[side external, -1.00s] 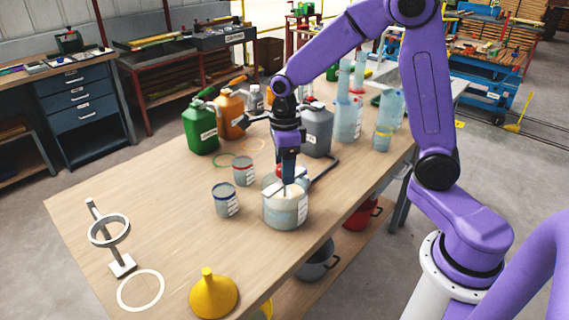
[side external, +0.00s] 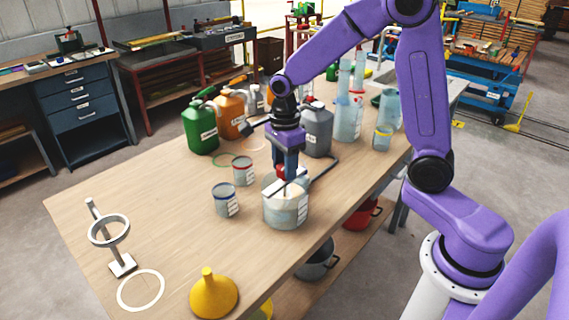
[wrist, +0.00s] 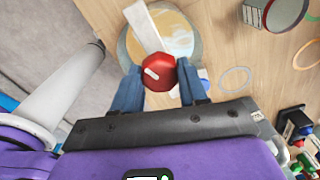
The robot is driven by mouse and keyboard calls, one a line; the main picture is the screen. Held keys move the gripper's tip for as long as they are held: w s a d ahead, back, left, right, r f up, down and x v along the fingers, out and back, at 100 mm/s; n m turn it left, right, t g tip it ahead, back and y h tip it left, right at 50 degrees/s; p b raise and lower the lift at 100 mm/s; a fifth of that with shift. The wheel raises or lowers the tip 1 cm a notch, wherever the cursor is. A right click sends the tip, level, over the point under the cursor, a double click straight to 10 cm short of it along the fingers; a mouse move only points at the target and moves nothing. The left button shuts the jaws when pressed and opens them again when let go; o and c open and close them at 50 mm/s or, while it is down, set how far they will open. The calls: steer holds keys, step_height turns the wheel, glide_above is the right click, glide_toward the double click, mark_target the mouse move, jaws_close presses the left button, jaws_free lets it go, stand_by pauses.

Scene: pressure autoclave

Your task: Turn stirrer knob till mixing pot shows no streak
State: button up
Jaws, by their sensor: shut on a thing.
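The mixing pot (side external: 287,211) is a clear, pale vessel standing near the table's front edge. In the wrist view the pot (wrist: 188,33) shows tan contents with a paler, bluish-white area, so the colour looks uneven. A pale bar (wrist: 143,26) crosses its top. The red stirrer knob (wrist: 158,73) has a white mark and sits above the pot's rim. My gripper (wrist: 161,90) has its blue fingers on either side of the knob and is shut on it. In the side view my gripper (side external: 288,175) points down over the pot, and the knob is mostly hidden.
Two small tins (side external: 225,200) (side external: 243,171) stand left of the pot. Green (side external: 201,128), orange (side external: 231,115) and grey (side external: 317,130) jugs stand behind. A yellow funnel (side external: 213,296) and a ring stand (side external: 109,231) are at the near left. The table's left middle is clear.

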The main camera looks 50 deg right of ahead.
steer(key=n, duration=1.1)
steer(key=shift+n, duration=0.4)
steer(key=n, duration=0.5)
steer(key=shift+r+n, duration=0.1)
steer(key=shift+n, duration=0.2)
steer(key=n, duration=1.2)
steer(key=shift+n, duration=0.3)
steer(key=n, duration=0.5)
steer(key=shift+w, duration=0.1)
steer(key=n, duration=1.1)
steer(key=shift+n, duration=0.3)
